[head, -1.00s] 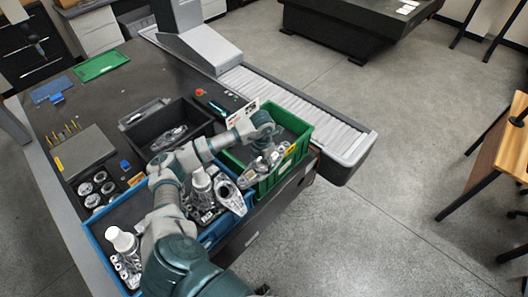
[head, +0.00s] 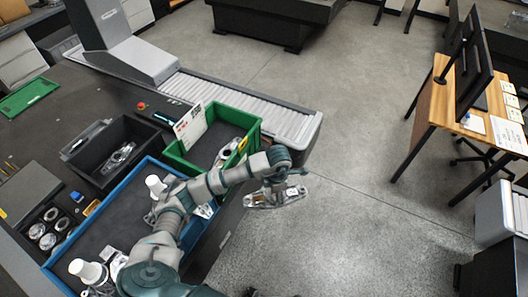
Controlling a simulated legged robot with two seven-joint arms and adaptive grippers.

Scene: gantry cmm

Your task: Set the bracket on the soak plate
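My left gripper (head: 277,186) is shut on a silver metal bracket (head: 262,200), an elongated part with holes. It holds the bracket in the air, to the right of the green bin in the picture, with floor behind it. The fingertips are partly hidden by the wrist. A grey square slab (head: 28,188) lies on the dark table at the left edge; I cannot tell if it is the soak plate. A small dark shape at the bottom edge may be my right gripper (head: 264,293); its fingers are not visible.
A green bin (head: 252,142) holds a metal part and a white card. A black tray (head: 88,163) holds another metal part. A blue-rimmed tray (head: 108,195) holds white-topped parts. A roller conveyor (head: 250,103) runs behind. Round metal pieces (head: 38,231) sit beside the slab.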

